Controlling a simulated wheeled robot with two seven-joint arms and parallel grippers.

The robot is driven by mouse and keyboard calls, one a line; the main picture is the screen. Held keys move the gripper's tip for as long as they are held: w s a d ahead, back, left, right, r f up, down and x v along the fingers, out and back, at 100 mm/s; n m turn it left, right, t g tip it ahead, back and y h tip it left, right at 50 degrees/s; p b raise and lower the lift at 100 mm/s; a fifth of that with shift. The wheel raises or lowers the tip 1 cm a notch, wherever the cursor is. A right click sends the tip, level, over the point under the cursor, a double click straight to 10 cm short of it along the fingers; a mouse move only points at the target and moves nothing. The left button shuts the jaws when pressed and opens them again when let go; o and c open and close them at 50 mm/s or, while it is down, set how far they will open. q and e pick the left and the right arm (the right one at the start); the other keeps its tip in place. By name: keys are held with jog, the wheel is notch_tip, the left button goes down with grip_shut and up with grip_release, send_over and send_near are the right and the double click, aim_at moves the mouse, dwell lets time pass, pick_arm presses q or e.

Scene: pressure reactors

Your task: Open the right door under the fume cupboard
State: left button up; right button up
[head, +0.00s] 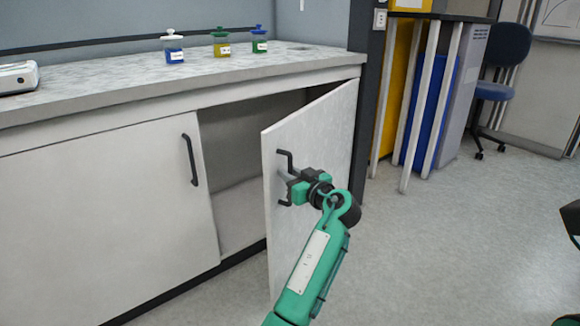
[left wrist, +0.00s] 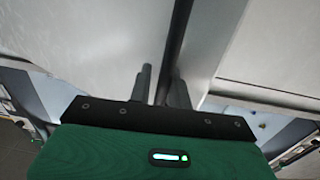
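The right door (head: 320,135) under the fume cupboard is pale grey and stands swung well out. Part of the dark cupboard inside (head: 240,150) shows behind it. Its black bar handle (head: 285,157) is partly hidden by my left gripper (head: 286,186). In the left wrist view the gripper's two fingers (left wrist: 161,88) stand close together on either side of the dark handle bar (left wrist: 178,40), and the gripper looks shut on it. The left door (head: 100,220) is closed, with its own black handle (head: 190,160). My right gripper is not in view.
The worktop (head: 120,90) above carries several small jars, including a green-and-yellow one (head: 221,42), and a white device (head: 18,77). A table with pale legs (head: 446,100) and a blue chair (head: 490,91) stand at the right. The floor (head: 450,240) right of the door is clear.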

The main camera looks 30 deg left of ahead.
pick_arm(q)
jog(key=shift+s+a+f, duration=0.1)
jog(key=shift+a+f, duration=0.25)
jog(key=shift+a, duration=0.3)
jog(key=shift+d, duration=0.1)
